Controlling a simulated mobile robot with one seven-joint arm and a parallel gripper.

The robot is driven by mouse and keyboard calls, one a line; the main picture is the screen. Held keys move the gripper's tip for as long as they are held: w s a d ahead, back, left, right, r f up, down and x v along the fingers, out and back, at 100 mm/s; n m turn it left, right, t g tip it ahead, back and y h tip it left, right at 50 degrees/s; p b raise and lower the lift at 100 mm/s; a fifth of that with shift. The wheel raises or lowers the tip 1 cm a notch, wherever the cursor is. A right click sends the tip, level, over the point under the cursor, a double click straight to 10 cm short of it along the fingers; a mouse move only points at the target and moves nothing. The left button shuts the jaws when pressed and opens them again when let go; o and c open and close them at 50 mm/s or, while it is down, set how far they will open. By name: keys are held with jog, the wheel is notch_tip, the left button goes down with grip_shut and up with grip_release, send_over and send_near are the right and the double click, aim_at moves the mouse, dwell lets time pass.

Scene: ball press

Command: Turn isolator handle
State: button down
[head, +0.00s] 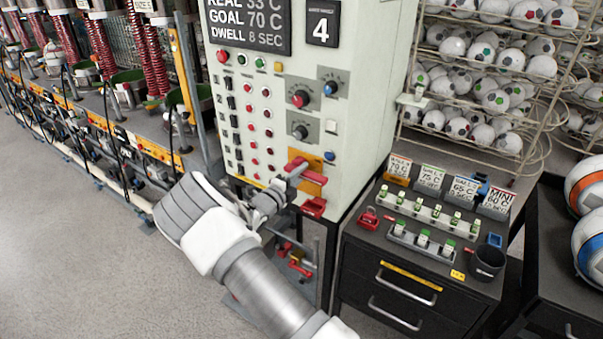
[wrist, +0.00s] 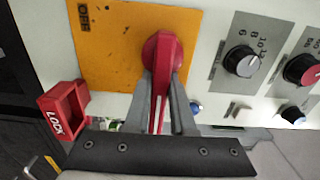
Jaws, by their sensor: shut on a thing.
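The isolator handle (wrist: 163,50) is a red lever on a yellow-orange plate (wrist: 108,42). It also shows in the head view (head: 313,176), low on the front of the pale control cabinet (head: 355,110). In the wrist view the lever points down the picture, and a label reading OFF sits at the plate's upper left. My gripper (wrist: 160,100) has its grey fingers on either side of the lever and is shut on it. In the head view my gripper (head: 284,190) reaches the handle from the left and hides part of the plate.
A red LOCK block (wrist: 64,108) sits beside the plate. Knobs (wrist: 243,60) are on the panel nearby. A drawer cabinet (head: 385,275) with padlocks and tags stands at right, a ball rack (head: 480,90) behind it. Floor at left (head: 60,230) is clear.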

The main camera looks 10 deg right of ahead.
dwell(0.3)
jog(key=c, duration=0.8)
grip_release()
jog(key=shift+o, duration=0.2)
jog(key=shift+a, duration=0.1)
jog(key=b+v, duration=0.2)
jog(key=v, duration=1.5)
jog(key=shift+s+b, duration=0.2)
jog(key=shift+b, duration=0.2)
jog(key=shift+r, duration=0.15)
